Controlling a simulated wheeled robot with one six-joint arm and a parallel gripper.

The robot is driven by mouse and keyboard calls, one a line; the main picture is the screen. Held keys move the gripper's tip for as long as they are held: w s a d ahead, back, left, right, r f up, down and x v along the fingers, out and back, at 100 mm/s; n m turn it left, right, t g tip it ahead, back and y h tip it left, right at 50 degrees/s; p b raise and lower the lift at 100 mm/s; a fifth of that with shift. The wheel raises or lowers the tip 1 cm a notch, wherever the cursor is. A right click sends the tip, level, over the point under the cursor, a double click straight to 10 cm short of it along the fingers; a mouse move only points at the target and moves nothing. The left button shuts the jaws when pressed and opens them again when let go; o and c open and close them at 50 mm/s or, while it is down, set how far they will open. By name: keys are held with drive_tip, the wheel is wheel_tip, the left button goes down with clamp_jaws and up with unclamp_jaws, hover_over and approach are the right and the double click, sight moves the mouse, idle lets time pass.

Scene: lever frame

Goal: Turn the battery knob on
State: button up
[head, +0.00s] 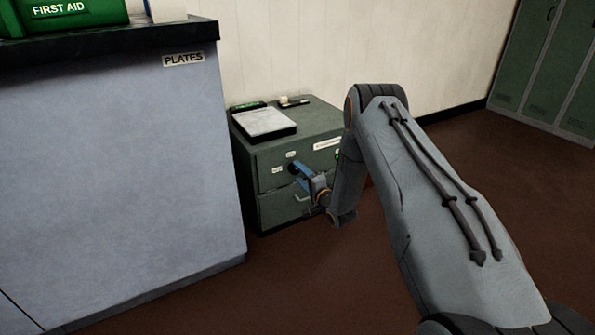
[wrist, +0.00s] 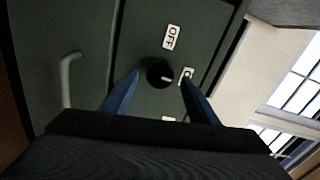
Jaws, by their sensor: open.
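The round black knob (wrist: 160,73) sits on the dark green front of a small cabinet (head: 305,155). A white mark on the knob points right and slightly down in the wrist view, toward a partly hidden white label (wrist: 188,75). An "OFF" label (wrist: 171,37) is above the knob there. My gripper (wrist: 160,76) is open, its blue fingers on either side of the knob with gaps showing; I cannot tell how near in depth they are. In the head view my gripper (head: 297,169) is at the cabinet front and largely hides the knob.
A drawer handle (wrist: 68,80) stands out left of the knob in the wrist view. A large grey counter (head: 120,170) stands close on the left. Green lockers (head: 550,60) are at the back right, with open brown floor (head: 400,200) between.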

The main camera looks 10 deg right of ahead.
drive_tip(key=p+v, duration=0.1)
drive_tip(key=v, duration=0.3)
drive_tip(key=shift+s+d, duration=0.1)
drive_tip(key=shift+s, duration=0.3)
drive_tip(key=shift+r, duration=0.1)
